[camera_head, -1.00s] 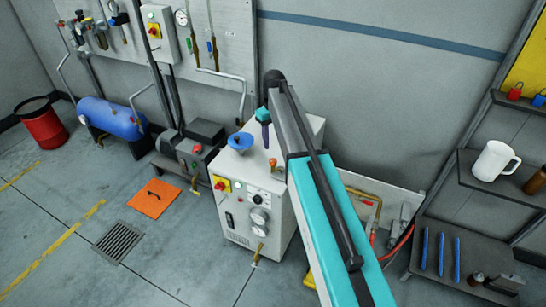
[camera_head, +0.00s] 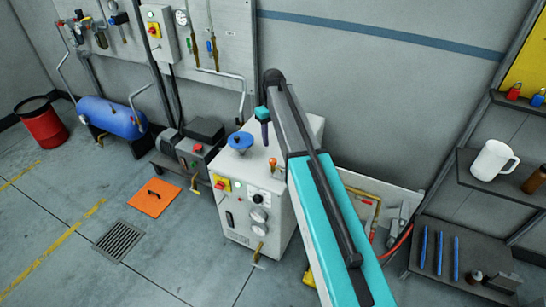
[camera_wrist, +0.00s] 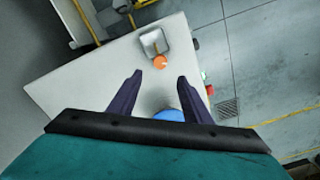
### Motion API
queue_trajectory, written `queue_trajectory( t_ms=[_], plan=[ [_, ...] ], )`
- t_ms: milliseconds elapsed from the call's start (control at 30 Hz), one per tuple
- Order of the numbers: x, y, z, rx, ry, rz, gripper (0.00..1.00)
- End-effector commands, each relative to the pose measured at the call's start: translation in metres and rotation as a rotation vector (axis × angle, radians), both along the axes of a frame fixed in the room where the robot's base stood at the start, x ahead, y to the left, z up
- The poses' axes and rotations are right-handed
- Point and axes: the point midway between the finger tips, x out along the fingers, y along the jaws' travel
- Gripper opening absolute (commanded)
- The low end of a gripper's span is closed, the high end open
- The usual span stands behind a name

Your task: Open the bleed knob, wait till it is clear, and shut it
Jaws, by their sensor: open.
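A white cabinet (camera_head: 250,190) stands on the floor by the wall. A small orange knob (camera_head: 272,161) sits on its top near the front right; I take it to be the bleed knob. In the wrist view the orange knob (camera_wrist: 160,62) is beside a small open metal cup (camera_wrist: 153,42). My gripper (camera_head: 265,140) is above the cabinet top, behind the knob. Its dark fingers (camera_wrist: 160,82) are apart with nothing between them, and the knob lies beyond their tips. Whether the knob is open or shut, and any liquid, cannot be made out.
A blue funnel-like part (camera_head: 240,141) stands on the cabinet top left of my gripper; it shows partly between the fingers' bases in the wrist view (camera_wrist: 168,115). The cabinet front carries a red button, gauges and a tap (camera_head: 259,252). A shelf (camera_head: 440,250) stands at right.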

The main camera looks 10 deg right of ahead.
Motion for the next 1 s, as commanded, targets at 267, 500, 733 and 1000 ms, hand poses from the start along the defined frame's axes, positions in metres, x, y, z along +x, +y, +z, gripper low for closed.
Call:
queue_trajectory(
  t_ms=[267,500,733,1000],
  plan=[
    [0.000,0.000,-0.030,0.000,0.001,0.000,0.45],
    [0.000,0.000,-0.056,0.000,0.002,0.000,0.45],
    [0.000,0.001,-0.080,0.000,0.001,0.001,0.45],
    [0.000,0.001,-0.105,0.000,0.000,0.001,0.45]
  ],
)
